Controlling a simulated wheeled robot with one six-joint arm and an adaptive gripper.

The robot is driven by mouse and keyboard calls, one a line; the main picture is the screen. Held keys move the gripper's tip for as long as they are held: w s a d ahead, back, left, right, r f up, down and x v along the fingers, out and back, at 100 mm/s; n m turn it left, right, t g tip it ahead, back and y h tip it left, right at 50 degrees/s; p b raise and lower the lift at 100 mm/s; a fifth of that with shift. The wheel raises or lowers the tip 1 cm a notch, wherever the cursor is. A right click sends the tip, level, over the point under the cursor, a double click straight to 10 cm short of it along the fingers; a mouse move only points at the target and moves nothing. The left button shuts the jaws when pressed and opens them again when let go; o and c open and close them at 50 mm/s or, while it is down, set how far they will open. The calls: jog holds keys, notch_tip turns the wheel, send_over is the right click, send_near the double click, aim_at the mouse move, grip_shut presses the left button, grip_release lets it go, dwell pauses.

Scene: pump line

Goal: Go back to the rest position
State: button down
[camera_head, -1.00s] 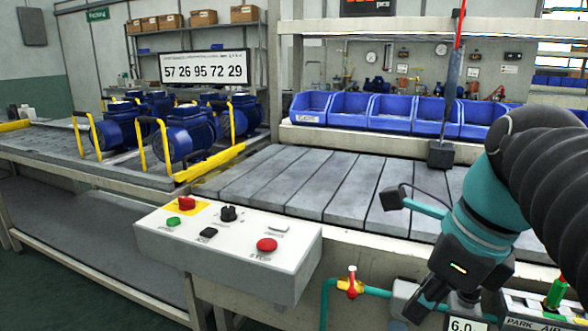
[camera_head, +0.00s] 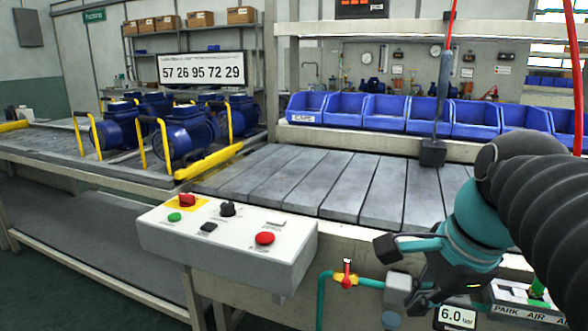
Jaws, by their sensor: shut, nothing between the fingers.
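My gripper (camera_head: 393,314) is at the lower right, below the teal end of my arm. It points down and to the left, in front of the conveyor frame and close to the air pipe. Its fingers are dark and shut, with nothing seen between them. A dark block on a teal bracket sticks out to the left above it. Part of the fingertips is hard to make out against the fittings behind.
A control box (camera_head: 228,240) with coloured buttons stands left of my gripper. A teal pipe with a red valve (camera_head: 346,275) runs beside it. A hanging dark tool (camera_head: 433,152) is above the empty slatted conveyor (camera_head: 300,185). Blue pumps (camera_head: 185,132) stand at left, blue bins (camera_head: 385,112) behind.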

notch_tip(320, 180, down, 13)
jog(key=s+n+t+h, duration=0.2)
jog(key=s+n, duration=0.1)
jog(key=n, duration=1.4)
jog(key=w+d+r+m+g+y+b, duration=0.1)
jog(key=w+d+r+m+g+y, duration=0.25)
jog(key=w+r+m, duration=0.45)
jog(key=w+d+r+m+g+y+b, duration=0.1)
jog(key=w+d+r+m+g+y, duration=0.3)
jog(key=w+m, duration=0.6)
jog(key=shift+s+a+f+t+y+b, duration=0.1)
jog(key=shift+a+f+t+b, duration=0.3)
jog(key=shift+a+f, duration=1.15)
jog(key=shift+a+f+t+y+b, duration=0.1)
jog(key=shift+a+f+t+b, duration=0.5)
jog(key=shift+a, duration=1.55)
jog(key=shift+s+a+f+t+y+b, duration=0.1)
jog(key=shift+a+f+b, duration=0.05)
jog(key=shift+a+f, duration=1.5)
